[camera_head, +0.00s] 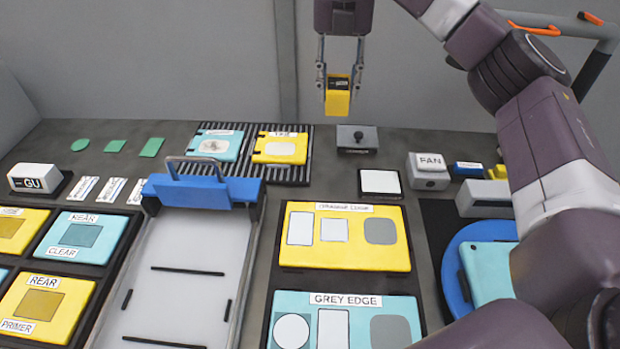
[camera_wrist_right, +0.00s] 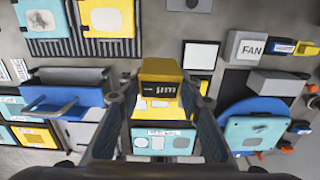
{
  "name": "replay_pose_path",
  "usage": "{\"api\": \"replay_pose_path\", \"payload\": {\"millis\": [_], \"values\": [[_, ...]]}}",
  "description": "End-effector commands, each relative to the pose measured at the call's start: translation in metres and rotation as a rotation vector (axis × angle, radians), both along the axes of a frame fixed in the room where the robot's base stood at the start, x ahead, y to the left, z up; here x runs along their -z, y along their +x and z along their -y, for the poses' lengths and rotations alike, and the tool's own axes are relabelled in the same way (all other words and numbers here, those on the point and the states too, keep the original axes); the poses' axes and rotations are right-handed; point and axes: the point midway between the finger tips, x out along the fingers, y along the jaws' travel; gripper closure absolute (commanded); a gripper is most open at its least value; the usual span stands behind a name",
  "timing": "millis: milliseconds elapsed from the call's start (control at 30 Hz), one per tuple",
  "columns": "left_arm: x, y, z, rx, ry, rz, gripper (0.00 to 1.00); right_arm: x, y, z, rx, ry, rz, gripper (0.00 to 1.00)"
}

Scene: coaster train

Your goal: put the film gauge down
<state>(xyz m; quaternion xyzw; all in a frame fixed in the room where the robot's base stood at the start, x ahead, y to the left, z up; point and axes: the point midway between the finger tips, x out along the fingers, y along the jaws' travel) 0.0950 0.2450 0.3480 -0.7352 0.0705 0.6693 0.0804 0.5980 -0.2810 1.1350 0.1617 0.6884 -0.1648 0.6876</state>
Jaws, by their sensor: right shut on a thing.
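The film gauge (camera_head: 338,103) is a small yellow block with a black display face. My right gripper (camera_head: 339,84) is shut on it, with one finger at each side, and holds it up in front of the grey wall, apart from the bench. In the right wrist view the gauge (camera_wrist_right: 160,72) sits between the fingertips with its dark, lettered face showing. My left gripper is in neither view.
A dark block with a knob (camera_head: 357,139) and a white square pad (camera_head: 380,183) stand on the bench (camera_head: 325,165). A ribbed rack (camera_head: 300,172) holds two plates. The FAN box (camera_head: 428,171), a blue-handled tray (camera_head: 188,250) and labelled yellow and teal boards surround them.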

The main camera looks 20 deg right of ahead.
Motion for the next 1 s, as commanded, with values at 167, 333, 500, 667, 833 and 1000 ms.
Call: {"api": "replay_pose_path", "payload": {"millis": [167,333,500,667,833,1000], "values": [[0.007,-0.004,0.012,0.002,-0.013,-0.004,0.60,0.023,0.000,0.005,-0.018,0.002,-0.005,1.00],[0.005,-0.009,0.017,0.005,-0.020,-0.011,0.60,0.065,-0.001,0.005,-0.017,0.001,-0.006,1.00],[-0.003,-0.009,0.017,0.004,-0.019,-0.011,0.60,0.108,-0.001,0.005,-0.017,0.000,-0.005,1.00],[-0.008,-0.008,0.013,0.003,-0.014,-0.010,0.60,0.141,-0.001,0.005,-0.016,0.001,-0.003,1.00],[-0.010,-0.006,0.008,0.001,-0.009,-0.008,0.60,0.157,0.000,0.005,-0.016,0.001,-0.001,1.00],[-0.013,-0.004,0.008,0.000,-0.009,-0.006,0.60,0.172,-0.001,0.005,-0.016,0.001,-0.003,1.00]]}}
